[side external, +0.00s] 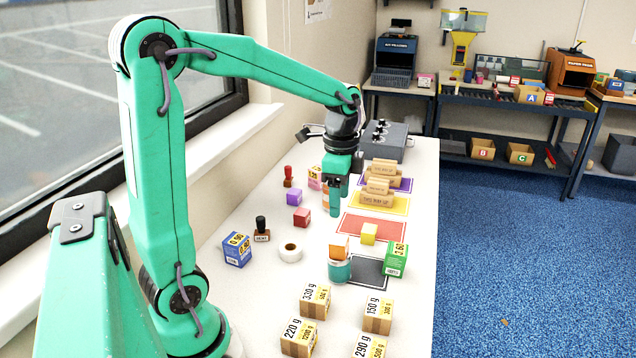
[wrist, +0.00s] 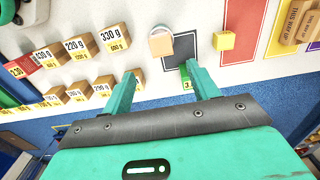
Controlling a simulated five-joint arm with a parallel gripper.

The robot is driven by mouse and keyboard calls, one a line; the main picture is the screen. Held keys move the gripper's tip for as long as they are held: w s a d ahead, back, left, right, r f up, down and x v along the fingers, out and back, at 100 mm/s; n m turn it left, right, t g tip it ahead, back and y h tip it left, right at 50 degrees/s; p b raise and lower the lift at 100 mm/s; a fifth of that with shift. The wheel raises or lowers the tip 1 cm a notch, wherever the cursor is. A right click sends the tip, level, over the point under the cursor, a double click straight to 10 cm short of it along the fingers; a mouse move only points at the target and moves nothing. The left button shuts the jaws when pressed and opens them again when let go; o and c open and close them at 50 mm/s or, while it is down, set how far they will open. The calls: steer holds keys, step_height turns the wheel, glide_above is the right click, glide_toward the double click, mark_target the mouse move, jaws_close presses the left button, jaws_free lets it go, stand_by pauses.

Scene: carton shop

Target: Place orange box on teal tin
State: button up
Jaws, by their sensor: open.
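The orange box (side external: 339,247) sits on top of the teal tin (side external: 340,271) at the left edge of the dark mat. It looks upright, and the tin stands on the table. In the wrist view the orange box (wrist: 160,45) lies ahead of the fingers, with a pale round rim behind it. My gripper (side external: 336,208) is open and empty, above the table and behind the tin in the side view, clear of the box. In the wrist view my gripper (wrist: 160,72) has its two fingers spread wide.
A yellow cube (side external: 369,233) and a green box (side external: 396,260) stand right of the tin. A white tape roll (side external: 290,252) and a blue box (side external: 237,249) stand left. Several weight-labelled boxes, such as the 330 g box (side external: 315,298), fill the front.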

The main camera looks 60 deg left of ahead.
steer(key=s+d+r+n+t, duration=0.4)
steer(key=s+d+n, duration=0.4)
steer(key=s, duration=0.4)
steer(key=shift+s+d+r+n+t, duration=0.15)
steer(key=shift+d+n+t, duration=0.25)
steer(key=shift+t, duration=0.4)
steer(key=shift+o, duration=0.4)
